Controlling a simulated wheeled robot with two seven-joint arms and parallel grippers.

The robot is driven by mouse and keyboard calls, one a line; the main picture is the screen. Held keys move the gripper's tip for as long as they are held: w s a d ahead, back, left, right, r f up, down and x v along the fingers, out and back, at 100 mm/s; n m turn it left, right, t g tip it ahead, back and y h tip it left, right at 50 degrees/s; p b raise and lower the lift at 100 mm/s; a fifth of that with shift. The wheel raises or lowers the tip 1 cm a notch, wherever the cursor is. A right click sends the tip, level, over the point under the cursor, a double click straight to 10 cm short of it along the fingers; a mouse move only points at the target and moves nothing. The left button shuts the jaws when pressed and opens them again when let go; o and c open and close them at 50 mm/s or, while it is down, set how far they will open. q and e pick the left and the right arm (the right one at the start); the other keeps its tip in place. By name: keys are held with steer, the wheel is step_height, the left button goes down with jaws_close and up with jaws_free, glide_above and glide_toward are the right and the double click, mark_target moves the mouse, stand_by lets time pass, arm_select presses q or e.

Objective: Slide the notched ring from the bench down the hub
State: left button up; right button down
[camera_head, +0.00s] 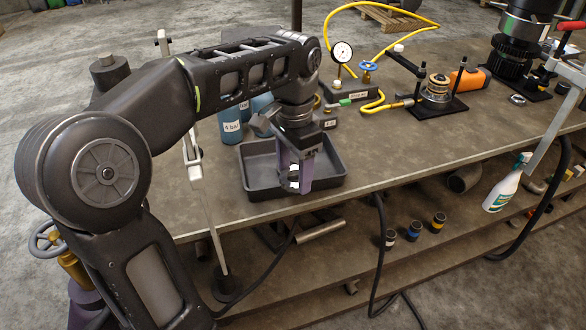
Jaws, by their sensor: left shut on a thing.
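My left gripper (294,182) points down over the black tray (335,182) near the front of the bench. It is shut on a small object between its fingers. The fingers hide most of it, and I cannot make out what it is. A small dark ring (517,99) lies flat on the bench at the right; I cannot tell whether it has notches. A round assembly with gold-coloured rings (437,88) stands on a black plate at the back right, apart from my gripper; it looks like the hub. My right gripper is out of view.
A dial gauge (342,53), a blue valve wheel (368,66) and a yellow hose (372,8) are at the back. An orange case (469,79) and a large black housing (512,58) stand at the right. The bench front between tray and ring is clear.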

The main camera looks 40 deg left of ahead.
arm_select(q)
steer(key=w+d+f+n, duration=0.4)
steer(key=w+d+f, duration=0.5)
steer(key=w+d, duration=0.2)
steer(key=shift+d, duration=0.85)
steer(key=shift+w+f, duration=0.1)
